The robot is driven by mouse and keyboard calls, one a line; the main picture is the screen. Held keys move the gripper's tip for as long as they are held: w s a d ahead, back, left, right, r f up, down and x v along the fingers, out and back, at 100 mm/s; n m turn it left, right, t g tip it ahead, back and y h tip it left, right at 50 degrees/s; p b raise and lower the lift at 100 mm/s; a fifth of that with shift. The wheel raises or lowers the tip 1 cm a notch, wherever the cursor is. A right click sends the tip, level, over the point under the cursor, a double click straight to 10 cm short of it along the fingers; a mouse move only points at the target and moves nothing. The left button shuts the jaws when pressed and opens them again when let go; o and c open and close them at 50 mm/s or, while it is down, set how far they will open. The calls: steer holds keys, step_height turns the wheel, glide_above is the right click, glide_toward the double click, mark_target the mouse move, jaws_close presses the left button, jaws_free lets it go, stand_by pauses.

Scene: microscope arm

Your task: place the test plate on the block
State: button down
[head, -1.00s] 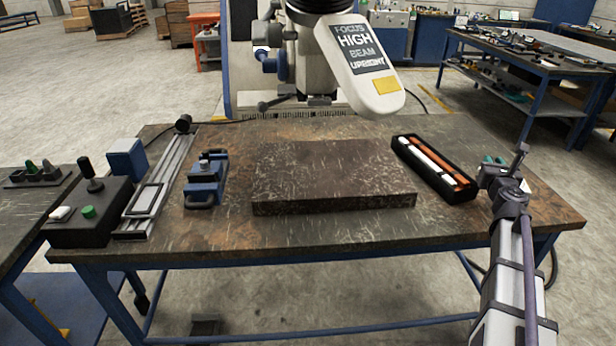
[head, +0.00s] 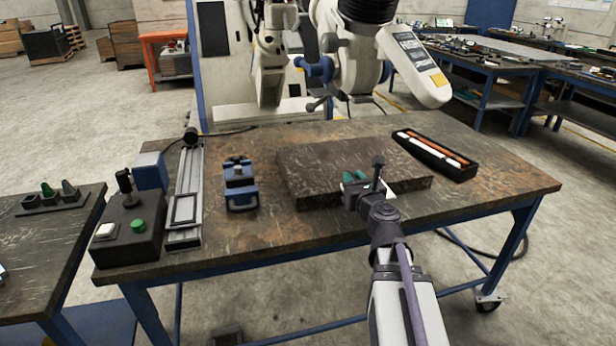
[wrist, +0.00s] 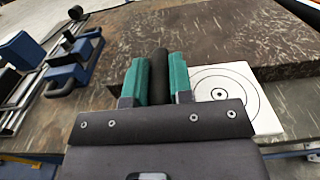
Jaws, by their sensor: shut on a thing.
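The test plate (wrist: 238,88) is white with black concentric rings in the wrist view. A corner of it (head: 388,191) shows beside my gripper (head: 355,177) in the head view. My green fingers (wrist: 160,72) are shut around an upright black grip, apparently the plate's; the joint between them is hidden. The block (head: 325,160) is a wide, dark, scratched slab flat on the table. My wrist hides much of the plate.
A black tray (head: 447,166) with white and orange sticks lies right of the block. A blue clamp-like device (head: 240,186), a metal rail (head: 187,190) and a control box (head: 128,238) are to the left. The microscope head (head: 415,70) hangs behind. The block's top looks clear.

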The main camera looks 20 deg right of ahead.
steer(key=shift+a, duration=0.3)
steer(key=w, duration=0.6)
steer(key=w+d, duration=0.1)
steer(key=w, duration=1.1)
steer(key=shift+w+d, duration=0.1)
steer(key=shift+d, duration=0.1)
step_height(320, 180, down, 4)
steer(key=b, duration=0.4)
steer(key=shift+r, duration=0.25)
steer(key=shift+f, duration=0.25)
steer(key=c, duration=1)
jaws_free()
steer(key=shift+r, duration=0.1)
